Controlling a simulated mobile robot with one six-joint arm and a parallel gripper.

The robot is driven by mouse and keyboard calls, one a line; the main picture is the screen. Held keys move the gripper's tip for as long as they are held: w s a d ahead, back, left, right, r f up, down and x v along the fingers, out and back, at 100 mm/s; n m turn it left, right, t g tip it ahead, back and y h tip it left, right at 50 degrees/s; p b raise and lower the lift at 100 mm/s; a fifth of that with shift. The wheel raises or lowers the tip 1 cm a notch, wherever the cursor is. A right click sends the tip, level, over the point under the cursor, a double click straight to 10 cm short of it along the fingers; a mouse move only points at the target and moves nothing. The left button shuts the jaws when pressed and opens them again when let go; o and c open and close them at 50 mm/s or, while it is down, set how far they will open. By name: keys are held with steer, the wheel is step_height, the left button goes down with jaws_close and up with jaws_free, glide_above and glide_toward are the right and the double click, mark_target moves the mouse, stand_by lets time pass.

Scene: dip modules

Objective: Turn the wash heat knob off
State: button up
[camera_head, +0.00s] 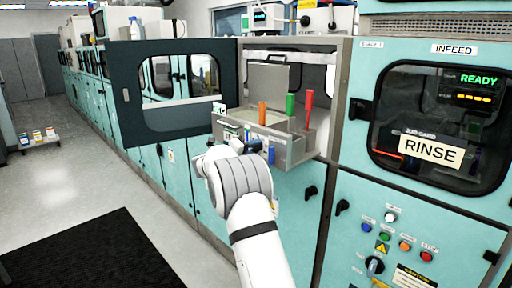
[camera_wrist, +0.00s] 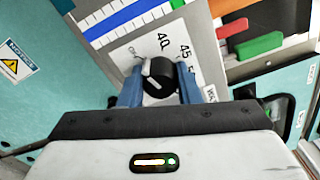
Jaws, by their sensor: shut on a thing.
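The wash heat knob (camera_wrist: 159,78) is round and black with a white mark on its left side. It sits on a white dial plate with an OFF label at upper left and 40 and 45 towards the right. The mark lies on the OFF side; its exact setting is hard to tell. My gripper (camera_wrist: 160,88) has its blue fingers on either side of the knob, shut on it. In the head view my gripper (camera_head: 258,147) is at the front of the open grey module, and my wrist hides part of that front.
The pulled-out module (camera_head: 290,150) holds orange, green and red handles. A dark windowed door (camera_head: 130,80) stands open at left. The RINSE cabinet (camera_head: 430,150) with coloured buttons is at right. A black mat (camera_head: 95,255) lies on open floor.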

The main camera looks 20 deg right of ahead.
steer(key=shift+w+a+f+n+p, duration=0.1)
steer(key=shift+f+n+p, duration=0.05)
steer(key=shift+n, duration=0.4)
steer(key=shift+a+f+n+p, duration=0.1)
steer(key=shift+f+n+p, duration=0.05)
steer(key=shift+n, duration=0.4)
steer(key=o, duration=0.9)
steer(key=shift+a, duration=0.1)
steer(key=shift+o, duration=0.4)
steer(key=shift+r, duration=0.15)
steer(key=b+v, duration=0.1)
steer(key=v, duration=0.6)
steer(key=shift+s+a+b, duration=0.2)
steer(key=shift+a+b, duration=0.05)
steer(key=shift+b, duration=0.05)
steer(key=shift+r, duration=0.1)
